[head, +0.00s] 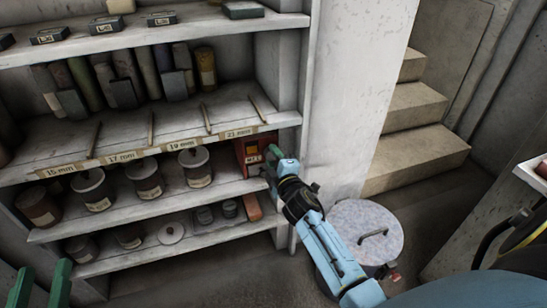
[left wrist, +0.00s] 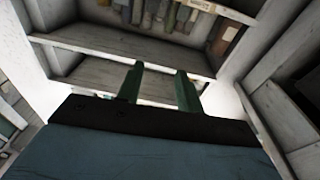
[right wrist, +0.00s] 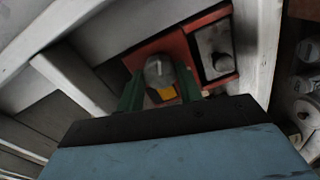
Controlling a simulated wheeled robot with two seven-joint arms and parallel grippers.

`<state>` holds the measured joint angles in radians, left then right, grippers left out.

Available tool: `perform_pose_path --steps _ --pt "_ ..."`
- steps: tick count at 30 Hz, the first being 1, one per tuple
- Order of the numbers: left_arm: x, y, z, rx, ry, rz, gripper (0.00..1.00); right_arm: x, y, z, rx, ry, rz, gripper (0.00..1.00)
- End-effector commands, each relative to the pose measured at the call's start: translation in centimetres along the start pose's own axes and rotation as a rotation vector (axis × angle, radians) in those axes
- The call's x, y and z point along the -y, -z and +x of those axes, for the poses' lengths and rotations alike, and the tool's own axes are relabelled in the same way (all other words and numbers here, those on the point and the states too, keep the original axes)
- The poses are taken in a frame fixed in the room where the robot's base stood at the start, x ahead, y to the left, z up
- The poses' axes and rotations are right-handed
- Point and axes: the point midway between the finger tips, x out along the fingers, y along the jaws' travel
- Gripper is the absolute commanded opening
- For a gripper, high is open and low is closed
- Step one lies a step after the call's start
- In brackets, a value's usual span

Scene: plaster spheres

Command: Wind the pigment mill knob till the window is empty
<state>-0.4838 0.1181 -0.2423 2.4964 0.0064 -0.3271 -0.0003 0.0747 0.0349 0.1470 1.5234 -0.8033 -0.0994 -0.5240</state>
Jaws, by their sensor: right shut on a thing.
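The red pigment mill (head: 240,158) stands at the right end of the middle shelf. It also shows in the right wrist view (right wrist: 140,58). Its grey knob (right wrist: 158,68) has a pale mark on it. My right gripper (head: 271,155) is shut on the knob, one green finger on each side. A yellow-orange patch, seemingly the mill's window (right wrist: 167,93), shows just below the knob; the window is not empty. It shows small in the head view (head: 252,150). My left gripper (head: 40,284) is open and empty, low at the left, away from the mill.
Lidded pots (head: 194,166) stand on the mill's shelf to its left. Above is a shelf (head: 150,130) with size labels and thin rods. A round grey lidded drum (head: 352,225) stands on the floor below my right arm. Steps (head: 415,150) rise at the right.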

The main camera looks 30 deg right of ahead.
Motion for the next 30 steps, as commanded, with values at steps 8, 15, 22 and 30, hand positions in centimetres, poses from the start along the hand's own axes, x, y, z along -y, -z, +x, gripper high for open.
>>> perform_pose_path --steps 8,15,22,30 --pt "0.4 -1.9 -0.3 0.123 0.01 0.005 0.36 0.0 0.0 0.0 -0.005 0.001 0.159 0.13" --pt "0.6 -2.8 -0.5 0.177 0.015 0.007 0.36 0.0 -0.1 0.0 -0.008 0.0 0.222 0.13" --pt "0.7 -3.1 -0.5 0.19 0.016 0.007 0.36 0.1 -0.1 0.0 -0.008 0.0 0.237 0.13" --pt "0.7 -3.1 -0.5 0.19 0.017 0.007 0.36 0.1 -0.1 0.0 -0.008 0.0 0.235 0.37"
